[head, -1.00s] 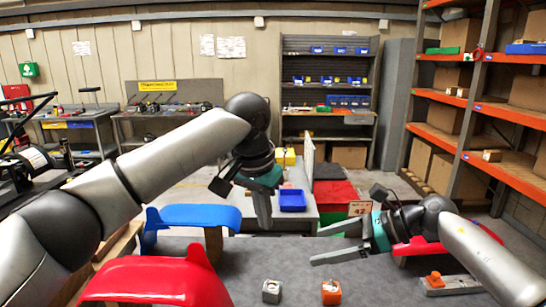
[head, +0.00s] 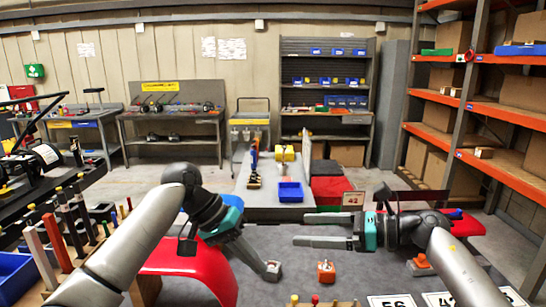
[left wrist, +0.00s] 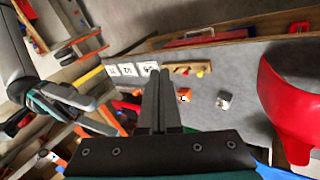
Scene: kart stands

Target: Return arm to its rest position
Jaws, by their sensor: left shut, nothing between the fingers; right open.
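My left gripper (head: 268,272) is shut and empty, its arm stretched over the grey table (head: 300,255). In the head view its fingertips overlap a small grey block (head: 275,266). In the left wrist view the shut fingers (left wrist: 156,72) stand apart from that block (left wrist: 223,100), which lies to their right. My right gripper (head: 299,229) is open and empty at the right, its fingers pointing left above the table. An orange block (head: 326,271) sits between the two grippers, nearer the front; it also shows in the left wrist view (left wrist: 185,95).
A red curved panel (head: 185,262) stands beside my left arm. White number cards (head: 440,300) lie at the front right. A tool rack (head: 60,225) is at the left, orange shelving (head: 480,105) at the right. A blue bin (head: 290,192) stands on a bench behind.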

